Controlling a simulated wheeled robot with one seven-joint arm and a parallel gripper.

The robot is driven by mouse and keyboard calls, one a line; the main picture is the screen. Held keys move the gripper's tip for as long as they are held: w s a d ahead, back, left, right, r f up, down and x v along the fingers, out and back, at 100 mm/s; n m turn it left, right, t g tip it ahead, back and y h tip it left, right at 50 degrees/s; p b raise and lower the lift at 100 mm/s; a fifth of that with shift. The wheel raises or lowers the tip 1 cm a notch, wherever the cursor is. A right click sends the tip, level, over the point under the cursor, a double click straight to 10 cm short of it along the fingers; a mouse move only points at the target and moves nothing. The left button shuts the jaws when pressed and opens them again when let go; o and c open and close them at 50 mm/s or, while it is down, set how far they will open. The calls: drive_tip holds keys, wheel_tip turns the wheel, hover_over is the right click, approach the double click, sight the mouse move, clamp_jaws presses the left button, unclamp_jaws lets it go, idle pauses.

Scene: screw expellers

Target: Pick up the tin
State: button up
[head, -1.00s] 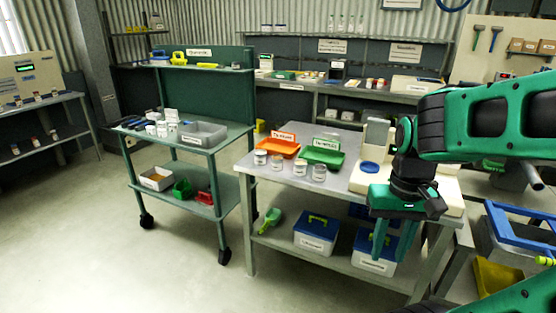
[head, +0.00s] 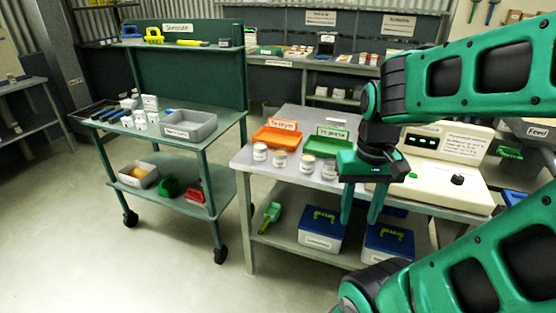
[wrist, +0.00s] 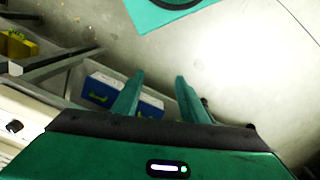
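Several small white labelled tins stand in a row on the front of the grey table, including a left tin (head: 260,151), a second tin (head: 280,159), a third tin (head: 308,162) and a right tin (head: 329,169). The frames do not show which one is meant. My gripper (head: 359,208) points down in front of the table's front edge, right of the row and apart from every tin. Its fingers are spread with nothing between them. In the wrist view my gripper (wrist: 158,86) is also open and empty; no tin shows there.
Behind the tins are an orange tray (head: 276,136) and a green tray (head: 322,147) with signs. A cream machine (head: 445,165) stands at right. Blue-lidded boxes (head: 320,228) sit on the lower shelf. A green trolley (head: 225,122) stands left. The floor in front is clear.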

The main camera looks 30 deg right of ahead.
drive_tip(key=o, duration=0.5)
drive_tip(key=shift+s+d+r, duration=0.1)
drive_tip(key=shift+s+r, duration=0.05)
drive_tip(key=shift+s, duration=0.15)
drive_tip(key=n+t+h, duration=0.3)
drive_tip(key=t+h, duration=0.3)
drive_tip(key=t, duration=1.1)
approach(282, 159)
drive_tip(key=x, duration=0.2)
drive_tip(key=shift+x, duration=5.45)
